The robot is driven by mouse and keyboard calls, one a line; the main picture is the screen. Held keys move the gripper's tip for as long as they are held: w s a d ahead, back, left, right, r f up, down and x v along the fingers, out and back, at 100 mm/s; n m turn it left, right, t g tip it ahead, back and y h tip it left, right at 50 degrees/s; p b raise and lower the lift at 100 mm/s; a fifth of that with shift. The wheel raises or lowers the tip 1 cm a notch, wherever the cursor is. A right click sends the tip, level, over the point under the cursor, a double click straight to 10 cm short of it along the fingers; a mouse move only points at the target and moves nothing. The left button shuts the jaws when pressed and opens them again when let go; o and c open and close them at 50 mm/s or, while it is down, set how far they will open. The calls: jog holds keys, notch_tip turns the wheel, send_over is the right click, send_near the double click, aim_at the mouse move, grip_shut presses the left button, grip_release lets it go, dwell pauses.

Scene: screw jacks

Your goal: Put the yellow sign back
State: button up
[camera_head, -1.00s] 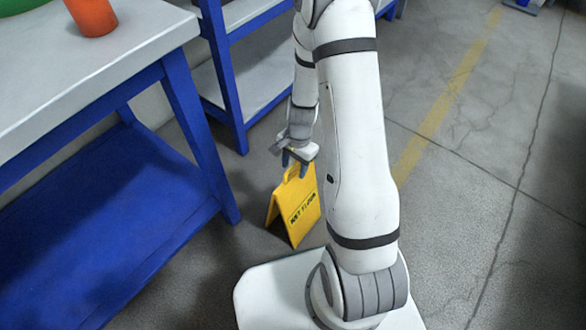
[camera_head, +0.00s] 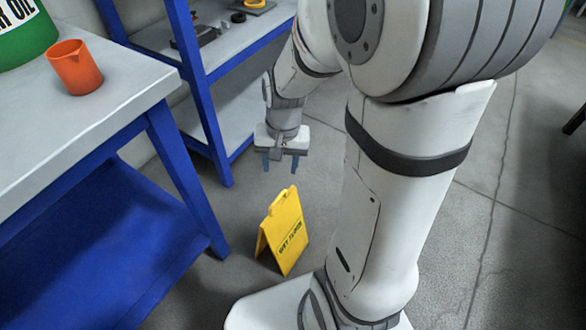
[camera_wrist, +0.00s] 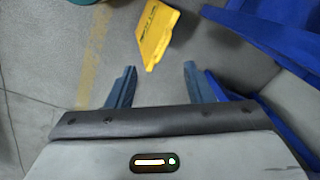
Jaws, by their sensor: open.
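The yellow sign (camera_head: 284,233) stands upright on the grey floor in the head view, its two panels spread like a tent. Dark lettering shows on its front panel and a handle on top. My gripper (camera_head: 281,166) is above it, apart from it, with its blue fingers pointing down, open and empty. In the wrist view the sign (camera_wrist: 157,33) lies beyond the two spread fingers (camera_wrist: 155,78), at the top of the picture, with nothing between the fingers.
A blue-framed workbench (camera_head: 185,165) stands to the left, bearing an orange cup (camera_head: 76,68) and a green oil container (camera_head: 25,40). A second blue-framed shelf unit (camera_head: 205,95) stands behind.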

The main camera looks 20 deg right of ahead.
jog(key=s+r+n+t, duration=0.1)
jog(key=s+r+n, duration=0.3)
jog(key=s+r, duration=0.3)
jog(key=shift+s+r+n+h, duration=0.3)
jog(key=shift+s+h, duration=0.1)
jog(key=shift+s, duration=0.3)
dwell(0.7)
